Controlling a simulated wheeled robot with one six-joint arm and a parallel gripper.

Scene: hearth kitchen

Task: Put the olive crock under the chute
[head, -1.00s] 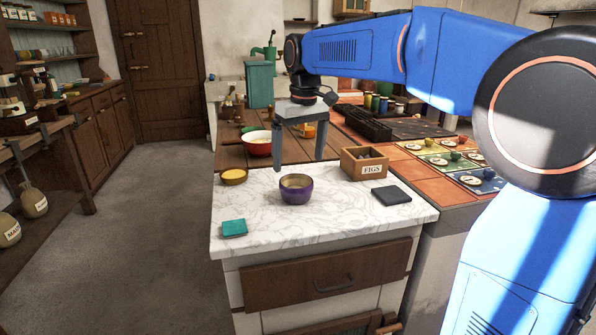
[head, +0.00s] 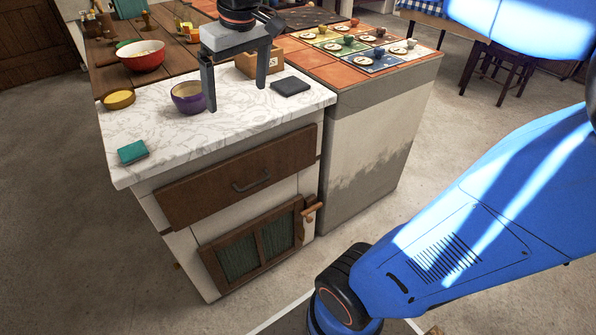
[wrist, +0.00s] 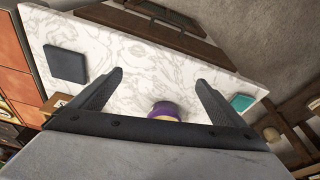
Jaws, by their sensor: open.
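My gripper (head: 236,97) is open and empty, pointing down over the marble counter (head: 205,135), just right of a purple bowl (head: 188,98) in the head view. In the wrist view my gripper (wrist: 160,78) has its fingers wide apart with bare marble between them. I cannot pick out an olive crock for certain. Several small pots stand on coloured tiles (head: 366,48) at the back right, too small to tell their kind. A teal box (head: 128,8) is cut off at the top edge; no chute can be made out.
A wooden box (head: 262,62) and a dark slab (head: 290,87) lie close right of my gripper. A yellow dish (head: 119,99), a teal block (head: 132,152) and a red bowl (head: 142,56) are to the left. The counter's front is clear.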

